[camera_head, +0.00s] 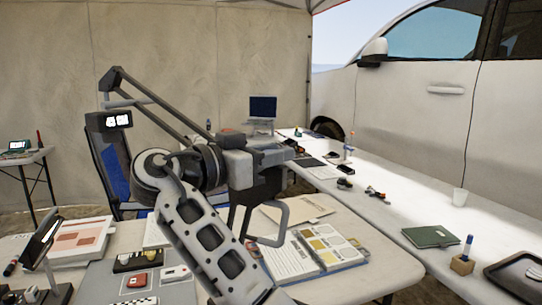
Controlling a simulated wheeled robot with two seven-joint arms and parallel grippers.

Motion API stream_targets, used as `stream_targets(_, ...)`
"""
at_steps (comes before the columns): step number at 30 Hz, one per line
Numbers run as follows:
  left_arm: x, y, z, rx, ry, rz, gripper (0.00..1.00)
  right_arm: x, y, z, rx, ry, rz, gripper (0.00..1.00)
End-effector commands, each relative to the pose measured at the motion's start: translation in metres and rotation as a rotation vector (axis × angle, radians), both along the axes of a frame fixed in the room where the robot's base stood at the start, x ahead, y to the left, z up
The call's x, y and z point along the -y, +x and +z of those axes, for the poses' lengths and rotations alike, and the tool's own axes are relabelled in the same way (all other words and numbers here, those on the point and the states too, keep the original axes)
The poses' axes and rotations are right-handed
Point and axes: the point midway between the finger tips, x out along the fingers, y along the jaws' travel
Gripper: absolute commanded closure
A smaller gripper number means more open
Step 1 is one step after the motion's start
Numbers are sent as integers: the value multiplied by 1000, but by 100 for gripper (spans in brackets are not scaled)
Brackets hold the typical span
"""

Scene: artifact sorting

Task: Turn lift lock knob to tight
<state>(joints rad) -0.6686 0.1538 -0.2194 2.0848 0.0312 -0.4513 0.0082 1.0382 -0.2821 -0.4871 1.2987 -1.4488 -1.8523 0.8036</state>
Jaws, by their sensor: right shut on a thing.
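A dark jointed boom (165,108) slopes down to the right from a high elbow at left to a grey and black head (268,158) over the near table. A bent grey loop (287,228) hangs below the head. My right arm rises from the bottom middle and its dark wrist overlaps the boom's lower end. My right gripper (250,158) is at the head, shut on a small part there, which appears to be the lift lock knob. The knob itself is hidden by the gripper and head, so its turn position does not show. My left gripper is out of view.
The near table (350,287) holds an open binder (318,250), a folder (298,210) and a grey mat (128,280) with small pieces. A long white table (400,210) runs along the right beside a white car (415,110).

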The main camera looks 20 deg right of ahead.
Motion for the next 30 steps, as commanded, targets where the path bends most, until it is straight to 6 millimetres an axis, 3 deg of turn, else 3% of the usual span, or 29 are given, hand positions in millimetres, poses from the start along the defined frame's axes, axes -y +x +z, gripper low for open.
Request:
stream_targets(12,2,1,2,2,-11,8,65,1,0,2,4,-2,-9,93)
stream_targets(13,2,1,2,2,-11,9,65,1,0,2,4,-2,-9,67)
stream_targets(15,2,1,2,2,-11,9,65,1,0,2,4,-2,-9,49)
stream_targets(25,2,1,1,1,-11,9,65,-1,0,1,2,0,-9,49)
stream_targets(30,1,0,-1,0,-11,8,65,-12,-5,0,3,-1,-20,49)
